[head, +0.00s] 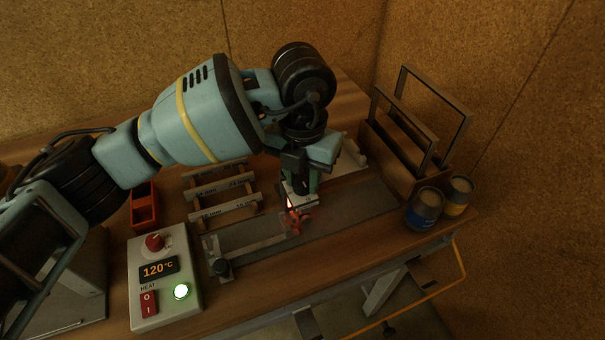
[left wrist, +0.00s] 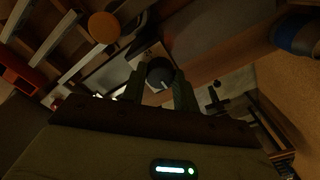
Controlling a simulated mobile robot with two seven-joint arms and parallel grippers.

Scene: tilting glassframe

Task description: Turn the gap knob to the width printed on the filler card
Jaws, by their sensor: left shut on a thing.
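In the left wrist view, a dark round knob (left wrist: 160,72) with a light pointer line sits between the two fingers of my left gripper (left wrist: 160,88). The fingers are shut on it. A pale plate (left wrist: 147,53) shows around the knob. The gripper hides the knob in the head view, and I cannot read a scale at it. I cannot make out a filler card for certain. My right gripper is not in view.
A rack of labelled strips (head: 222,190) stands left of the gripper. A heat box (head: 163,275) reads 120 °C with a green lamp lit. An orange-red part (head: 295,222) sits on the grey bed (head: 350,208). Two cans and a frame holder (head: 392,155) stand right.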

